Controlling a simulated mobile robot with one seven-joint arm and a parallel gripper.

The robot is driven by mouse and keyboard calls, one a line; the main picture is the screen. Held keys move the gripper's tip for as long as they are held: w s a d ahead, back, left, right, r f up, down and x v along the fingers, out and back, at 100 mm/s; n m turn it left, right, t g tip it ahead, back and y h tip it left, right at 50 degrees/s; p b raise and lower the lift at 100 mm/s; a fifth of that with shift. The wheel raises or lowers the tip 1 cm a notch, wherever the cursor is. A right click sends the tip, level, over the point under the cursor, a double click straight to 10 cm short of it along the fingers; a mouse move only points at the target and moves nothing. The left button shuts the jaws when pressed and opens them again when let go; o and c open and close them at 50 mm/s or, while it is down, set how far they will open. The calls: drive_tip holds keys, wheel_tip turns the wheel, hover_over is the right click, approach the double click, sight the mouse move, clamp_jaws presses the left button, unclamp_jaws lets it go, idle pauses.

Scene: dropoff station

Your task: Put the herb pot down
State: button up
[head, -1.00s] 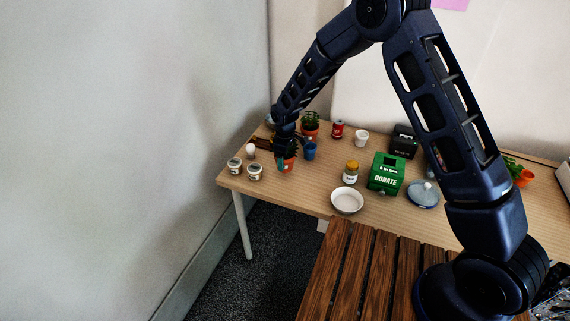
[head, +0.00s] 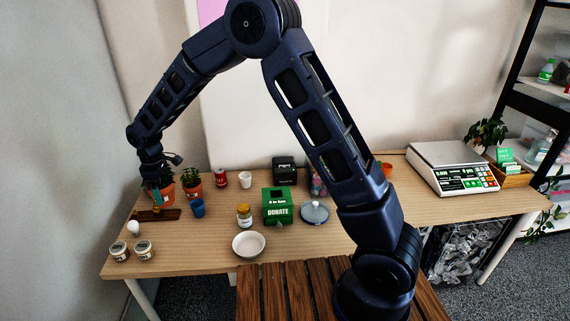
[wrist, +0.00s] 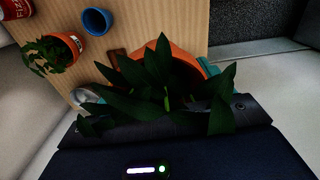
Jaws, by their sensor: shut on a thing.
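The herb pot is an orange pot (head: 167,196) with dark green leaves, at the left of the table. My gripper (head: 156,196) is shut on it, with teal fingertips at its side. In the wrist view the orange rim (wrist: 182,50) shows between the fingers, and leaves cover much of the pot. The pot is just behind or over a dark brown wooden piece (head: 150,215); I cannot tell whether its base touches anything. A second potted plant (head: 192,184) stands just to its right.
A blue cup (head: 198,208), red can (head: 221,178) and white cup (head: 245,180) stand to the right. A white bulb-like object (head: 133,228) and two jars (head: 144,250) are in front. Bare tabletop (head: 190,245) lies between the jars and the white bowl (head: 248,245).

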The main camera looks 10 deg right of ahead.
drive_tip(key=shift+w, duration=0.1)
drive_tip(key=w+d+m, duration=0.7)
drive_tip(key=w+d, duration=2.3)
drive_tip(key=d, duration=0.1)
drive_tip(key=w+d+m, duration=0.1)
drive_tip(key=w+d, duration=0.2)
drive_tip(key=d, duration=0.5)
drive_tip(key=w+d+m, duration=0.1)
drive_tip(key=w+d, duration=0.2)
drive_tip(key=d, duration=0.6)
drive_tip(key=w+d+m, duration=0.2)
drive_tip(key=d+m, duration=0.1)
drive_tip(key=d, duration=1.5)
drive_tip(key=m, duration=0.7)
hover_over(409, 184)
wheel_tip(409, 184, down, 20)
drive_tip(key=shift+w+r, duration=0.15)
